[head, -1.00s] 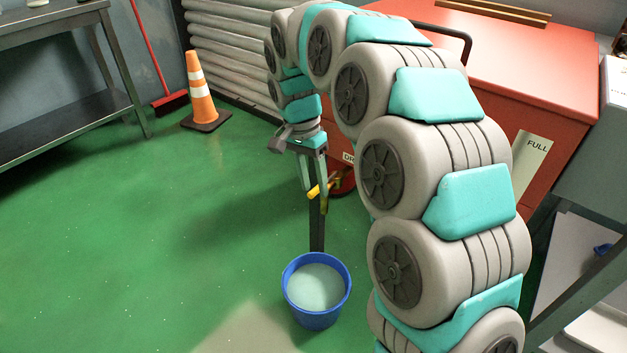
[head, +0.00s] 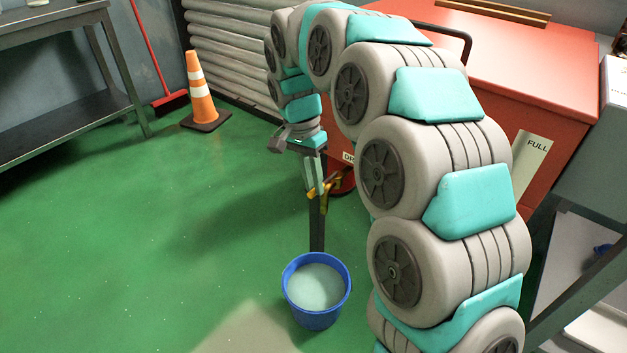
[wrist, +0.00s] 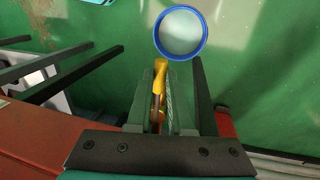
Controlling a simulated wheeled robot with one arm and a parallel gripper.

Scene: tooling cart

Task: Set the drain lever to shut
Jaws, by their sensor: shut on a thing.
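The drain lever (head: 326,186) has a yellow handle. It sticks out by the lower front of the red cart (head: 500,50), beside a partly covered label. My gripper (head: 313,187) points down with its fingers at the lever. In the wrist view the yellow lever (wrist: 160,70) lies between the two fingers of my gripper (wrist: 162,98), which are shut on it. The valve body and the lever's inner end are mostly hidden by my arm and fingers.
A blue bucket (head: 316,322) of pale liquid stands on the green floor below the lever. A sign reading FULL (head: 530,158) is on the cart's side. An orange cone (head: 201,100) and a grey bench (head: 60,130) are at left. The middle floor is clear.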

